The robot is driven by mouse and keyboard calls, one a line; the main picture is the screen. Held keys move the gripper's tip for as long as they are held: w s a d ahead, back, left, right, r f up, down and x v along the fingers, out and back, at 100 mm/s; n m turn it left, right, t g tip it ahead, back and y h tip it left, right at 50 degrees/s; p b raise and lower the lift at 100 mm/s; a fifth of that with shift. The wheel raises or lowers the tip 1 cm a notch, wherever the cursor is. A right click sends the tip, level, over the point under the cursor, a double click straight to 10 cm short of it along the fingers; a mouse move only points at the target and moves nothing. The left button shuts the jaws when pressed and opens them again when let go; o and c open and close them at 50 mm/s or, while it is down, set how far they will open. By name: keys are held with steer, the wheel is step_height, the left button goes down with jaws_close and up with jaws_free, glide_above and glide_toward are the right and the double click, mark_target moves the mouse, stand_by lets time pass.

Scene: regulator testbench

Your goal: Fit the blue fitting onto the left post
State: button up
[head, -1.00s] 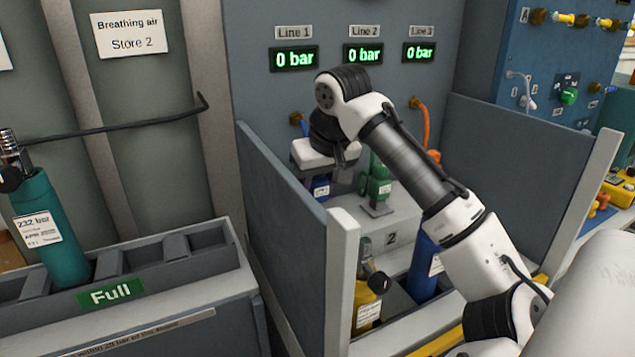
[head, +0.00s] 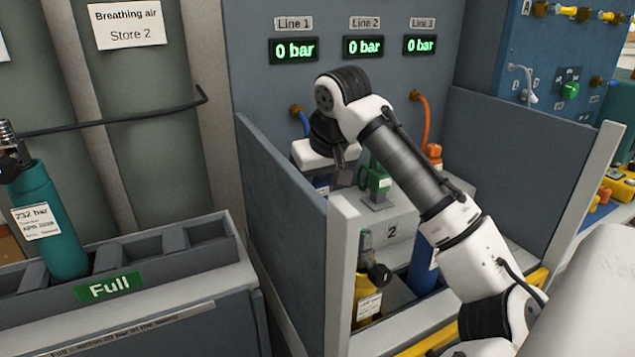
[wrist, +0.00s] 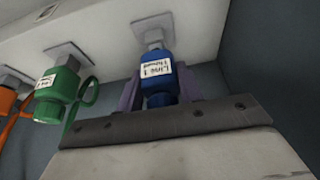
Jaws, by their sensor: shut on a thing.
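The blue fitting (wrist: 157,72), labelled Line 1, sits between the two purple fingers of my gripper (wrist: 160,92) in the wrist view. The fingers are shut on it. Its far end is at a square grey plate (wrist: 153,28) on the pale bench; the post itself is hidden, and I cannot tell how fully the fitting is seated. In the head view my wrist hides most of the fitting (head: 321,183), which shows below it on the left of the bench.
A green fitting (head: 376,182) stands on the bench just right of my gripper, an orange one (head: 434,153) farther right. Grey side panels (head: 290,215) flank the bay. A yellow bottle (head: 367,300) and a blue bottle (head: 422,262) stand in front. All displays (head: 293,50) read 0 bar.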

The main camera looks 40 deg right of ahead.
steer(key=shift+f+b, duration=0.45)
steer(key=shift+f, duration=0.5)
steer(key=o, duration=1.2)
steer(key=shift+o, duration=0.2)
steer(key=shift+r, duration=0.1)
steer(key=v, duration=1.3)
steer(key=shift+s+r+p, duration=0.25)
steer(key=shift+r+p, duration=0.05)
steer(key=shift+p, duration=0.15)
steer(key=shift+a, duration=0.1)
